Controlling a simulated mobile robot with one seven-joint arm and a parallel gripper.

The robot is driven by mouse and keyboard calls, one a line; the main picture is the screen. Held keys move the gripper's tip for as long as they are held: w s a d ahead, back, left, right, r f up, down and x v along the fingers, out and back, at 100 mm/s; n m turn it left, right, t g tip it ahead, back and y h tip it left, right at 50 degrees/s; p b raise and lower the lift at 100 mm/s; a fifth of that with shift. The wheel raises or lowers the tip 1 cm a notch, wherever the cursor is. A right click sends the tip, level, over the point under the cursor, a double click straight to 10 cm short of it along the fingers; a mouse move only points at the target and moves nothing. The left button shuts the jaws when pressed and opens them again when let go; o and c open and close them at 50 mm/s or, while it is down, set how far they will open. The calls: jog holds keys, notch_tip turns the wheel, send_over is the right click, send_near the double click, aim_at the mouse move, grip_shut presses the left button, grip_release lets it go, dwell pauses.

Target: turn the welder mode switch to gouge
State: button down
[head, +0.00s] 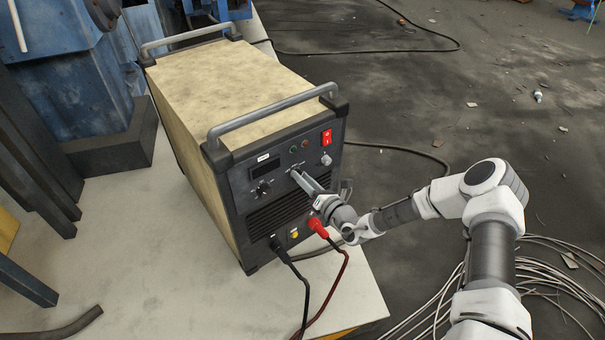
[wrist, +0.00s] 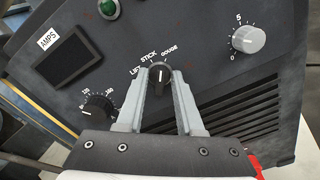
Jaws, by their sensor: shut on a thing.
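The welder (head: 235,110) is a beige box with a dark front panel, standing on a pale table. Its mode switch (wrist: 160,76) is a small black knob with a white pointer line, labelled LIFT, STICK and GOUGE. My gripper (wrist: 160,80) is shut on the knob, one grey finger on each side. The pointer line stands about upright in the wrist view, between the STICK and GOUGE labels; I cannot tell if it sits exactly on a mark. In the head view my gripper (head: 295,172) reaches the panel from the lower right and mostly hides the knob.
An amps dial (wrist: 97,107) is close left of my fingers, and a grey knob (wrist: 247,39) is at the right. A red power switch (head: 327,138) is above. Red (head: 317,225) and black (head: 275,243) cable plugs sit below my gripper.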

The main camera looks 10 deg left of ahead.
jog(key=shift+f+m+p, duration=0.1)
jog(key=shift+m+p, duration=0.4)
jog(key=shift+m, duration=1.1)
jog(key=c, duration=0.9)
grip_release()
jog(key=shift+d, duration=0.1)
jog(key=p+v, duration=0.2)
jog(key=v, duration=1.5)
jog(key=shift+s+d, duration=0.15)
jog(key=shift+s, duration=0.05)
